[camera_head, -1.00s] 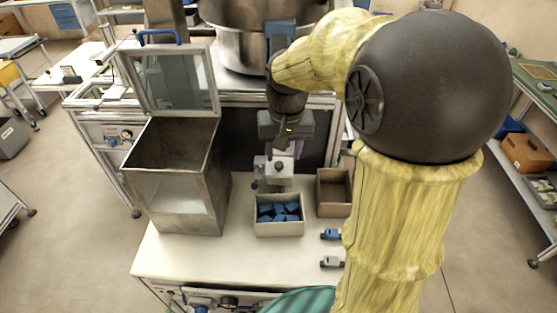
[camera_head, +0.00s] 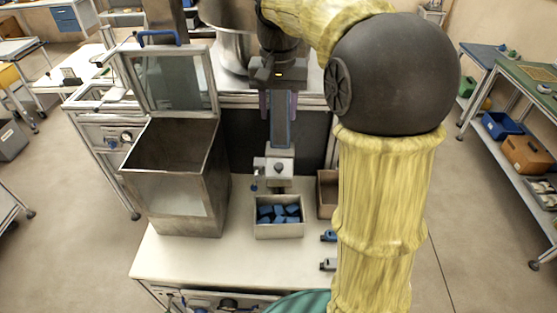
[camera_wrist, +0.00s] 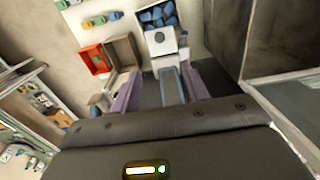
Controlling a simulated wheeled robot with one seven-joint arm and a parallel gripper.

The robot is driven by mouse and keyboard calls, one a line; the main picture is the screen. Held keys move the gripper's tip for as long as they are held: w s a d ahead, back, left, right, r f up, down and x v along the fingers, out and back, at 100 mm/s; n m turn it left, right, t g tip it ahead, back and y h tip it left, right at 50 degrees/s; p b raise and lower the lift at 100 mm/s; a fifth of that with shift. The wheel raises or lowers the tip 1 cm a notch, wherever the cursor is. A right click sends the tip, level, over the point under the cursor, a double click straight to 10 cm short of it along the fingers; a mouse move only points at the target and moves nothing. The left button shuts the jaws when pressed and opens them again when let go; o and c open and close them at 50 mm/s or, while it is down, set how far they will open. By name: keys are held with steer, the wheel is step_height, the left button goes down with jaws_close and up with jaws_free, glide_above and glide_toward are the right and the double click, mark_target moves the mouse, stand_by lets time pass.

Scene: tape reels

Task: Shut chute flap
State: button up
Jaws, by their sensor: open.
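The chute flap (camera_head: 172,84) is a glazed metal-framed lid with a blue handle (camera_head: 158,37) on its top edge. It stands raised, open, at the back of the square metal chute box (camera_head: 178,190), whose mouth is uncovered. In the wrist view the flap (camera_wrist: 296,104) shows at the right edge, below part of the box (camera_wrist: 275,38). My gripper (camera_head: 279,114) is right of the flap, apart from it, fingers pointing down. In the wrist view its two purple fingers (camera_wrist: 163,80) are spread, with a blue-grey strip visible between them; I cannot tell its depth.
A small grey device (camera_head: 280,163) stands below my gripper in the picture. A bin of blue pieces (camera_head: 279,230) and a brown box (camera_head: 326,196) are in front. A large steel pot (camera_head: 228,48) is behind. The white tabletop (camera_head: 190,258) is clear at front left.

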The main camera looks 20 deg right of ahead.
mark_target(278, 165)
step_height(278, 165, down, 16)
steer(key=shift+f+p, duration=0.15)
steer(key=shift+p, duration=0.95)
steer(key=shift+c, duration=0.5)
jaws_close()
